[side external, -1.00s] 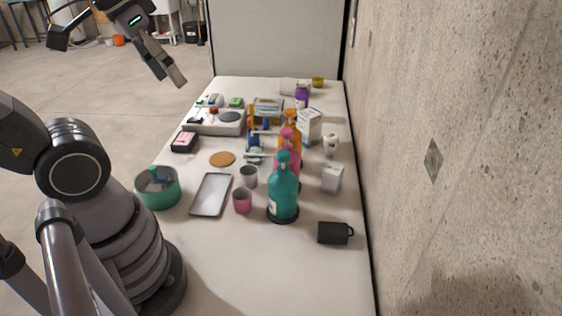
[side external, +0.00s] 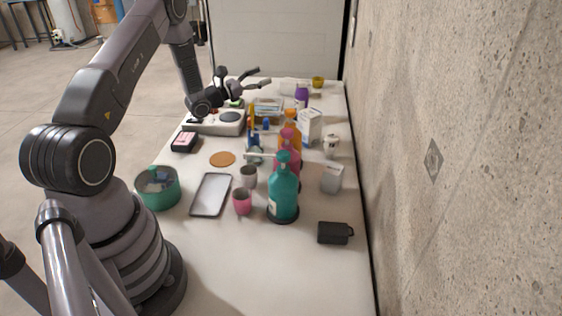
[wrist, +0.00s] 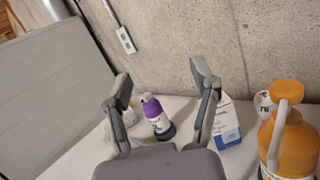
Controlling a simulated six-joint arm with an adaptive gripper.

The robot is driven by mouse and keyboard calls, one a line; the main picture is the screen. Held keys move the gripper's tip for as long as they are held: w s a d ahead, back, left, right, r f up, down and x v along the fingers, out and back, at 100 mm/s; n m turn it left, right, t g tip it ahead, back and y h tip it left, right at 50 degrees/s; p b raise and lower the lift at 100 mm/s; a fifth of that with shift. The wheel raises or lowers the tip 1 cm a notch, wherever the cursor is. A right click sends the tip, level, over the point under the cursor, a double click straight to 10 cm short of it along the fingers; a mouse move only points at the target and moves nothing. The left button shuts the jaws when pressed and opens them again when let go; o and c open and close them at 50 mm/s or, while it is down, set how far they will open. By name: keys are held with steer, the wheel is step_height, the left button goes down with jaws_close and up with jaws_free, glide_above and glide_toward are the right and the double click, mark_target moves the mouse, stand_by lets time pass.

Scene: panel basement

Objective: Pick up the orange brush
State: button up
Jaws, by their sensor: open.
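I cannot clearly make out an orange brush. A small upright orange-yellow piece (side external: 252,116) in the side external view stands among the crowded items mid-table; it is too small to identify. My gripper (side external: 264,77) is open and empty, above the far part of the table, beyond that piece. In the wrist view my gripper (wrist: 161,82) has its two fingers spread, with a purple and white bottle (wrist: 157,117) seen between them and apart from them. No brush shows in the wrist view.
An orange pump bottle (wrist: 290,145) stands at right in the wrist view. Teal (side external: 283,190) and pink (side external: 287,152) bottles stand nearer the camera. A grey tray (side external: 210,194) and green bowl (side external: 158,188) are at left. A concrete wall (side external: 460,150) borders the right side.

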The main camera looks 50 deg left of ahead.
mark_target(248, 121)
steer(key=s+a+f+n+g+y, duration=0.1)
steer(key=s+a+f+n+y, duration=0.1)
steer(key=f, duration=0.3)
steer(key=s+a+f+n+y, duration=0.2)
steer(key=a+f+n+y, duration=0.1)
steer(key=a+f+y, duration=0.1)
steer(key=s+a+f+n+g+y, duration=0.1)
steer(key=s+a+f+n+y, duration=0.2)
steer(key=f, duration=0.4)
steer(key=shift+a+f+g+y, duration=0.1)
steer(key=shift+a+g+y, duration=0.2)
steer(key=shift+y, duration=0.4)
steer(key=shift+g, duration=0.4)
steer(key=f, duration=0.1)
steer(key=d+f, duration=0.2)
steer(key=f, duration=0.1)
steer(key=shift+s, duration=0.35)
steer(key=shift+h, duration=0.4)
steer(key=x, duration=0.4)
steer(key=shift+w+f, duration=0.15)
steer(key=shift+w, duration=0.25)
steer(key=shift+x, duration=3.5)
jaws_close()
